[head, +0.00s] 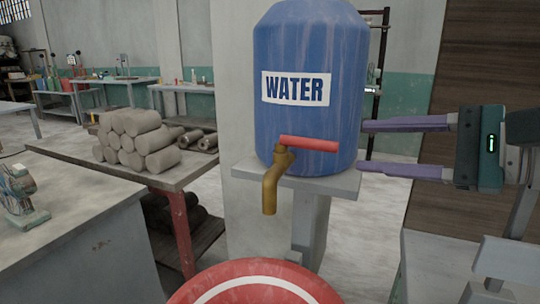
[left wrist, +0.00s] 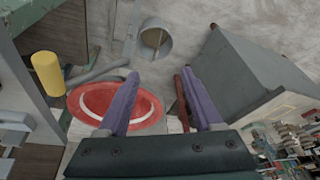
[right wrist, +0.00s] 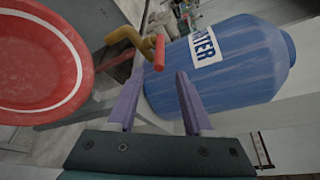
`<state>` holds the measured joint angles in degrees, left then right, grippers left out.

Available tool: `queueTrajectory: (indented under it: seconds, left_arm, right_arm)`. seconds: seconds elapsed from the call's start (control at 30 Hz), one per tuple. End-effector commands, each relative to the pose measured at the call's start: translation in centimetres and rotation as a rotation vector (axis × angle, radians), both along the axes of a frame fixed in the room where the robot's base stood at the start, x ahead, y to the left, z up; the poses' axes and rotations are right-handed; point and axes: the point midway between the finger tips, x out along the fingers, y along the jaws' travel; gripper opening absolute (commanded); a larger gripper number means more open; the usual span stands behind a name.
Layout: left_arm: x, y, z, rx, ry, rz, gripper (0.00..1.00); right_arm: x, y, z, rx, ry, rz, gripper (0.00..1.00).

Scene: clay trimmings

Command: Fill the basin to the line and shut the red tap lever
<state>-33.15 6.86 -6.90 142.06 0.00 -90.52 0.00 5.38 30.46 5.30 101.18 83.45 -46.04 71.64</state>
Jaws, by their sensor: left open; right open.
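A blue water barrel (head: 310,110) stands on a grey stand. Its brass tap (head: 272,185) points down, and the red lever (head: 310,144) lies level, reaching right across the barrel. I see no stream at the spout. The red basin (head: 255,290) with a white line is below the tap, cut off by the frame. It also shows in the right wrist view (right wrist: 30,92); I cannot make out its water level. My right gripper (head: 361,147) is open and empty, beside the barrel's right side. My left gripper (left wrist: 160,75) is open and empty in its wrist view, outside the head view.
A table (head: 60,165) with stacked clay rolls (head: 135,140) stands left of the barrel. A grey cabinet (head: 90,245) fills the near left. A brown panel (head: 485,60) is behind my right arm. The left wrist view shows a yellow cylinder (left wrist: 48,73) and a grey bucket (left wrist: 155,40).

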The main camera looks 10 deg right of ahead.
Motion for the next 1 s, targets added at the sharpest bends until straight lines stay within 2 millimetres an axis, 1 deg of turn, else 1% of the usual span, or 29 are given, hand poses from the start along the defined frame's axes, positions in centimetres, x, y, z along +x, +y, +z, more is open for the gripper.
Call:
queueTrajectory:
  seconds: [0.07, 0.3, 0.43, 0.6, 0.83, 0.87, 1.0]
  left_arm:
    - [-0.1, 0.0, 0.3, 0.000, 0.001, 0.000, 0.67]
    - [-0.1, 0.0, 0.2, 0.001, 0.002, 0.000, 0.67]
    - [-0.1, 0.0, 0.0, 0.001, 0.002, 0.000, 0.67]
    - [-0.1, 0.0, 0.0, 0.001, 0.001, 0.000, 0.67]
    - [-0.1, 0.0, 0.0, 0.000, 0.001, 0.000, 0.67]
    - [-0.1, 0.0, 0.0, 0.000, 0.001, 0.000, 0.67]
    - [-0.1, 0.0, 0.0, 0.000, 0.001, 0.000, 0.67]
  right_arm:
    - [1.0, 0.9, 0.0, 0.001, -0.002, 0.002, 0.51]
    - [4.6, 3.6, -1.1, -0.001, -0.001, 0.003, 0.51]
    - [6.0, 4.6, -1.6, -0.004, -0.001, 0.003, 0.51]
    - [6.8, 5.2, -1.8, -0.005, -0.001, 0.003, 0.51]
    - [6.8, 5.3, -1.8, -0.006, -0.001, 0.003, 0.51]
    - [6.8, 5.3, -1.8, -0.006, -0.001, 0.003, 0.49]
    - [6.8, 5.3, -1.8, -0.006, -0.001, 0.003, 0.33]
